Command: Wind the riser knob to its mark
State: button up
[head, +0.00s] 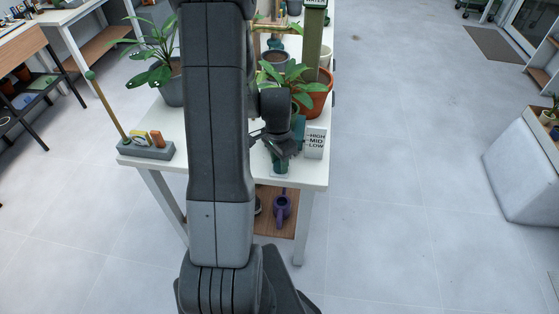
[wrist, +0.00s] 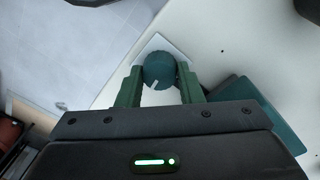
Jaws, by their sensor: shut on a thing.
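The riser knob (wrist: 159,69) is a round dark green knob with a pale pointer line, on a light square plate (wrist: 150,97) in the wrist view. The pointer line slants toward the lower left of that view. My gripper (wrist: 160,82) is shut on the knob, with one green finger on each side of it. In the head view my gripper (head: 279,150) is at the table's front right corner and mostly hides the knob. A white card (head: 315,142) reading HIGH, MID, LOW stands just right of it.
A terracotta pot (head: 317,97) with a leafy plant stands behind my gripper. A grey pot (head: 171,88) and a grey block (head: 146,150) with a tall stick are on the table's left. A purple watering can (head: 282,207) is on the lower shelf. Floor right of the table is clear.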

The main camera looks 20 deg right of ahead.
aim_at(277, 165)
jog(key=n+b, duration=0.1)
jog(key=n, duration=0.2)
jog(key=shift+n+b, duration=0.3)
jog(key=shift+b, duration=0.1)
jog(key=n+b, duration=0.1)
jog(key=n, duration=0.3)
jog(key=shift+n, duration=0.3)
jog(key=n+b, duration=0.1)
jog(key=n, duration=0.2)
jog(key=shift+n, duration=0.3)
jog(key=shift+n+t+b, duration=0.3)
jog(key=shift+n, duration=1.6)
jog(key=o, duration=1)
jog(key=shift+r, duration=0.1)
jog(key=r, duration=0.9)
jog(key=a+r, duration=0.1)
jog(key=r, duration=0.3)
jog(key=shift+s+r+p, duration=0.1)
jog(key=shift+r+p, duration=0.25)
